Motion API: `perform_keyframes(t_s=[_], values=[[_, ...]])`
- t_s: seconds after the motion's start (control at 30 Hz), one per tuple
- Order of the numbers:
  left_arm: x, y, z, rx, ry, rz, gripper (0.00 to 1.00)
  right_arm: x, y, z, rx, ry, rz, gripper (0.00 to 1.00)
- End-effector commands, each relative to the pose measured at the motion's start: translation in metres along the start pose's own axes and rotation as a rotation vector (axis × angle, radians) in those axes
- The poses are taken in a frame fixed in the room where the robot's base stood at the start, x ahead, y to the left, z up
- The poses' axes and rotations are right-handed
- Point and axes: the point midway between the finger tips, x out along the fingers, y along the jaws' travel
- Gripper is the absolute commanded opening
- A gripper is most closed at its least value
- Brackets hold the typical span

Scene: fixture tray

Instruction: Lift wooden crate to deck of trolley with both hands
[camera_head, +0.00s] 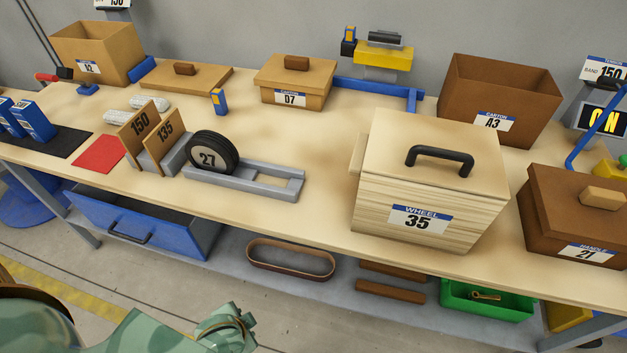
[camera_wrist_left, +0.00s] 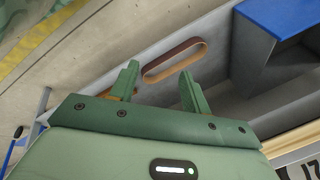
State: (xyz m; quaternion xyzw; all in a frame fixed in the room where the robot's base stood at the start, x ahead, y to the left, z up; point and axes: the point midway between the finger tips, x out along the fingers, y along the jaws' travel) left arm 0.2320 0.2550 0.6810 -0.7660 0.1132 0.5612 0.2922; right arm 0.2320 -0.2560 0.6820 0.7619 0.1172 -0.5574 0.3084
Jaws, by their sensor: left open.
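A pale wooden crate (camera_head: 426,188) labelled "WHEEL 35" stands upright on the workbench, right of centre in the head view. It has a closed lid with a black handle (camera_head: 440,160). My left gripper (camera_wrist_left: 160,86) shows in the left wrist view with two green fingers apart and nothing between them. It is out in front of the bench, away from the crate. Green parts of my arm show at the bottom left of the head view. My right gripper is not in view. I see no trolley or deck in these frames.
A brown box (camera_head: 572,217) stands close to the crate's right, and a grey fixture (camera_head: 250,180) with a black wheel (camera_head: 212,152) is to its left. A blue drawer (camera_head: 145,222) hangs under the bench. A belt loop (camera_head: 290,260) and green bin (camera_head: 487,301) lie below.

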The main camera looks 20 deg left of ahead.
Motion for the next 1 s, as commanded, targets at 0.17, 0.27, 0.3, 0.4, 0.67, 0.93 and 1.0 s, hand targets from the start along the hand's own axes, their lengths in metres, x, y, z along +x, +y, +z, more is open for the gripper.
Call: perform_keyframes(t_s=[0.17,0.27,0.3,0.4,0.67,0.93,1.0], values=[[-0.041,-0.041,-0.041,-0.051,0.099,-0.05,0.47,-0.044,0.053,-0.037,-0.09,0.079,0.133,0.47],[-0.069,-0.055,-0.082,-0.188,0.263,0.03,0.47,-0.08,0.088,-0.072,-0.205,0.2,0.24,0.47],[-0.078,-0.056,-0.1,-0.258,0.334,0.09,0.47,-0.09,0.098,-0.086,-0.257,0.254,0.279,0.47],[-0.099,-0.058,-0.14,-0.447,0.501,0.271,0.47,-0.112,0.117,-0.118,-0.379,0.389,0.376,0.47],[-0.162,-0.105,-0.227,-1.099,0.815,0.898,0.47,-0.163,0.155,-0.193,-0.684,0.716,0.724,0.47],[-0.191,-0.168,-0.25,-1.523,0.882,1.274,0.47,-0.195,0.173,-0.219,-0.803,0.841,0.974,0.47],[-0.192,-0.171,-0.251,-1.538,0.882,1.289,0.47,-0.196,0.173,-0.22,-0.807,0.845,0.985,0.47]])
